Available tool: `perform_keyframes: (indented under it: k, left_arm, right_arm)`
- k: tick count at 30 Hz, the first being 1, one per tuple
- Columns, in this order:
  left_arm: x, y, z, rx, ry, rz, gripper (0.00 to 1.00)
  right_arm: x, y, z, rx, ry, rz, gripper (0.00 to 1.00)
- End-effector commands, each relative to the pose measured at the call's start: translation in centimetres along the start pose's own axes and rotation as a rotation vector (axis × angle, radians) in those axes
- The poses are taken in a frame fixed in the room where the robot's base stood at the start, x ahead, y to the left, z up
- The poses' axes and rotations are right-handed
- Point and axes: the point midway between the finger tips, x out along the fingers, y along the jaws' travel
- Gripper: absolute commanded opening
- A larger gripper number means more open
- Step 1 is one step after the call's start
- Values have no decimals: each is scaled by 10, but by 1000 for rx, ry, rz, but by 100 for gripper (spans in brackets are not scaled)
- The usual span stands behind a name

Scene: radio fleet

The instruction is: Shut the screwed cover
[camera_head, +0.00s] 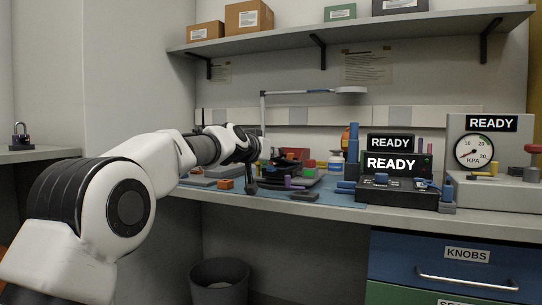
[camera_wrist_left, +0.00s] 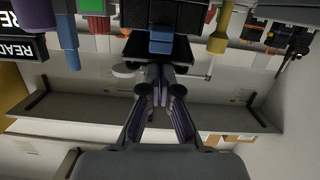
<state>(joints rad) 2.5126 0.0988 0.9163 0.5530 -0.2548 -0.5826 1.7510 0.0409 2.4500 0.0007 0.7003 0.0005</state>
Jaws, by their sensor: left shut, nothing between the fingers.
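I cannot clearly pick out the screwed cover in either view. My left gripper (camera_head: 252,186) hangs fingers down over the bench, in front of a dark cluster of parts (camera_head: 300,176) that it partly hides. In the left wrist view, which is upside down, my left gripper (camera_wrist_left: 160,84) is shut and empty. Its fingers point toward a dark panel (camera_wrist_left: 147,14) with a blue piece (camera_wrist_left: 161,40) on it. I cannot tell whether the fingertips touch anything. My right gripper is not in view.
A black console with READY displays (camera_head: 391,163) stands right of the cluster, and a pressure gauge unit (camera_head: 475,150) at the far right. An orange block (camera_head: 225,184) lies left of my gripper. A lamp (camera_head: 338,89) overhangs the bench. A shelf (camera_head: 355,36) holds boxes. Drawers (camera_head: 450,252) sit below.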

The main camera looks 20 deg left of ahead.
Motion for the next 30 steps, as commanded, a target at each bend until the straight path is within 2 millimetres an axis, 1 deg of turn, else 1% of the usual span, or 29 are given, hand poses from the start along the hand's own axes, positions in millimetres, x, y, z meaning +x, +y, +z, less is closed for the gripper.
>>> perform_keyframes:
  k: [1, 6, 25, 28, 30]
  left_arm:
    - [0, 0, 3, 0, 0, 0, 0]
    - [0, 0, 5, 1, 0, 0, 0]
    - [1, 0, 6, 1, 0, 0, 0]
    - [0, 0, 3, 1, 0, 0, 0]
    - [-2, 1, -4, 1, 1, -1, 0]
  right_arm:
    - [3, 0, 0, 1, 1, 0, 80]
    - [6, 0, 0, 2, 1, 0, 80]
    - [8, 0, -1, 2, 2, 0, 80]
    - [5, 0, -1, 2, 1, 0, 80]
    - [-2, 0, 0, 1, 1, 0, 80]
